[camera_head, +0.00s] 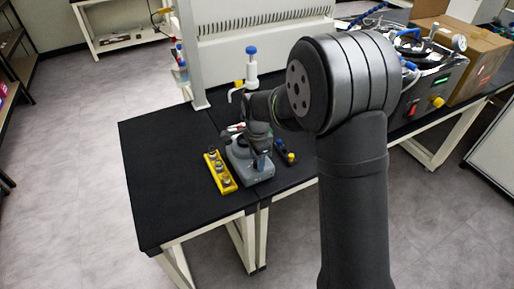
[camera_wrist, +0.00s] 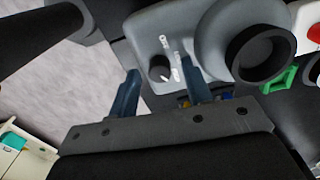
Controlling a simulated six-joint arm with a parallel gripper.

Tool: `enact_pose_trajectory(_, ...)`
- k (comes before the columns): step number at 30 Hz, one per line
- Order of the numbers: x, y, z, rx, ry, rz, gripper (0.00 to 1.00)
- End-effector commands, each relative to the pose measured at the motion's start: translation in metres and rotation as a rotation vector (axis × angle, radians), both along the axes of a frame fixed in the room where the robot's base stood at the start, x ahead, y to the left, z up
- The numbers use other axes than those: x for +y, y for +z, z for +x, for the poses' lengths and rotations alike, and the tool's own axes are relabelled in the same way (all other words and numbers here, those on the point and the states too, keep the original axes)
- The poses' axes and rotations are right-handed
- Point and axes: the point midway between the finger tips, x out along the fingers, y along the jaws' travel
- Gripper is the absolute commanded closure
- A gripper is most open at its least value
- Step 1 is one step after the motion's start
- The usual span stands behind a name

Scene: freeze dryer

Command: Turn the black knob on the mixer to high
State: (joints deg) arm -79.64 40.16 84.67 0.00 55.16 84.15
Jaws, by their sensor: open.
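The grey mixer (camera_head: 237,174) stands on the black bench, partly covered by my arm in the head view. In the wrist view its grey body (camera_wrist: 148,28) shows the small black knob (camera_wrist: 158,66) with white marks beside it. A round black cup-like top (camera_wrist: 262,48) sits on the mixer to the right of the knob. My gripper (camera_wrist: 160,84) is open, with one blue-grey finger left of the knob and the other to its right in the picture. Whether the fingers touch the knob cannot be told. In the head view my gripper (camera_head: 262,163) is over the mixer, its fingertips hard to make out.
A yellow rack (camera_head: 211,158) lies left of the mixer. A small dark holder with blue and yellow parts (camera_head: 287,155) lies to its right. A bottle with a blue-topped dispenser (camera_head: 251,68) stands behind. The left part of the black bench (camera_head: 160,180) is clear.

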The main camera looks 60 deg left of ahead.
Motion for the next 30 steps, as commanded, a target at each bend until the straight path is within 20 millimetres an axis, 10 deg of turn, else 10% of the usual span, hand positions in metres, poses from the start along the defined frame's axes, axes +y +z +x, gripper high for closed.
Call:
enact_pose_trajectory(21,0.000,0.149,0.000,0.000,0.000,0.004,0.55)
enact_pose_trajectory(30,0.000,0.172,0.000,0.000,0.000,0.001,0.55)
